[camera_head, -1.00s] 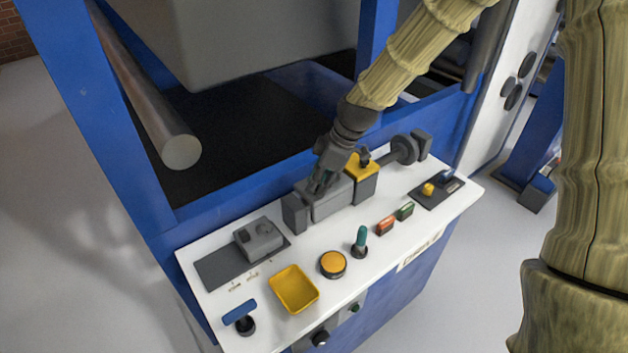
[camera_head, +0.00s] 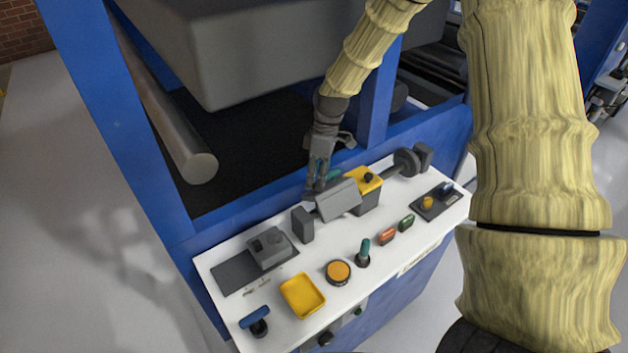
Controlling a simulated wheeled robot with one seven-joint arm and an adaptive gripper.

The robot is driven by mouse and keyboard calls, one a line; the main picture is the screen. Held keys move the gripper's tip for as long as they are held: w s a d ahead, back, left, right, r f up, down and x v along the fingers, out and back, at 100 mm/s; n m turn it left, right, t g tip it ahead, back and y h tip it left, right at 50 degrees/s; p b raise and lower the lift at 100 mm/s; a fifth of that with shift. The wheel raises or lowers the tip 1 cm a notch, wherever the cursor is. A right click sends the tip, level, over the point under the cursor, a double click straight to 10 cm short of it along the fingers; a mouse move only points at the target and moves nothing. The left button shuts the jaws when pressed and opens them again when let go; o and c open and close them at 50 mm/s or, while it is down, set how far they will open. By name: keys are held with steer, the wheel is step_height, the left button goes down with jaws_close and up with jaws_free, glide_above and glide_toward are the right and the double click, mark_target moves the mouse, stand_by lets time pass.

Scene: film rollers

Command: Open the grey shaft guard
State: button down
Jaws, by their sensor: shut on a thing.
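The grey shaft guard (camera_head: 339,200) is a box-like cover at the back of the white panel, between a grey block (camera_head: 302,224) and a yellow-topped block (camera_head: 364,181). It is tilted, its broad face turned up and toward the front. My gripper (camera_head: 317,186) points down at the guard's upper left back edge and is shut on it. The fingertips are small and partly hidden, so the exact grip is hard to see. A teal piece shows beside the fingers.
The white panel (camera_head: 375,265) also holds a yellow tray (camera_head: 302,295), an orange button (camera_head: 338,271), a teal-topped lever (camera_head: 363,252), a blue-handled lever (camera_head: 256,320) and a grey box (camera_head: 269,248). Blue frame posts and a large roller (camera_head: 176,122) stand behind it.

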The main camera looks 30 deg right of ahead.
steer(key=shift+w+a+r, duration=0.1)
steer(key=shift+w+r, duration=0.05)
steer(key=shift+w, duration=0.7)
